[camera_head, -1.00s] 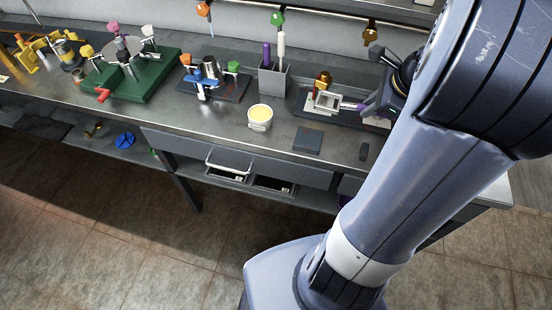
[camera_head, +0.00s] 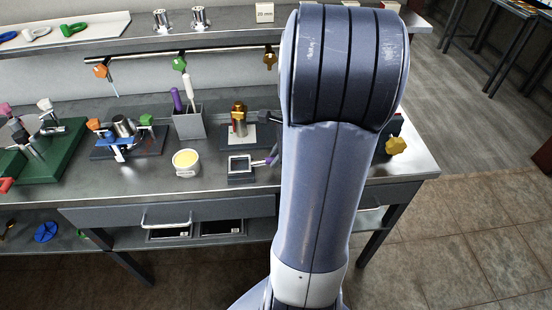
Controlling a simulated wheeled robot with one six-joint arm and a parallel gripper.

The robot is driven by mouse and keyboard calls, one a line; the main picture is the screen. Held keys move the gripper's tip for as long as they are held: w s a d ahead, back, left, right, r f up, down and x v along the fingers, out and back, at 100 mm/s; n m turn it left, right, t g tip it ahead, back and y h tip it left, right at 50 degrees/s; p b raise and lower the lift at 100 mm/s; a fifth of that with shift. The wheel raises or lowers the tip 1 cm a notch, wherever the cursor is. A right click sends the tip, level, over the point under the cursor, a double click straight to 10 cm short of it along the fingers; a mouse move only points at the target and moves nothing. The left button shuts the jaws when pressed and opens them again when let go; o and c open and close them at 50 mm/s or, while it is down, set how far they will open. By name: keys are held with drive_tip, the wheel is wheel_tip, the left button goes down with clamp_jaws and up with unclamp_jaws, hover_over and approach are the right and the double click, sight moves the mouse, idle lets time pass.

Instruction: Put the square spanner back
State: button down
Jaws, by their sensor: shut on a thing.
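The square spanner (camera_head: 240,168), a metal square frame with a purple handle, is at the front of the bench, right of the white cup. It lies over or on a dark square pad; I cannot tell whether it touches. My gripper (camera_head: 275,157) is at the right end of the purple handle, shut on it. Most of the gripper is hidden behind my arm.
Behind are a grey holder (camera_head: 189,123) with purple and white handles and a brass piece (camera_head: 239,120) on a plate. A yellow knob (camera_head: 396,146) is right of my arm. Coloured tools hang from the rail.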

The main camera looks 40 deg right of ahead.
drive_tip(key=shift+f, duration=0.3)
drive_tip(key=shift+f, duration=0.1)
drive_tip(key=c, duration=1.3)
unclamp_jaws()
drive_tip(key=shift+c, duration=0.2)
drive_tip(key=shift+r, duration=0.25)
drive_tip(key=p+v, duration=0.1)
drive_tip(key=v, duration=1)
drive_tip(key=shift+s+r, duration=0.2)
drive_tip(key=shift+r, duration=0.1)
drive_tip(key=shift+d, duration=0.1)
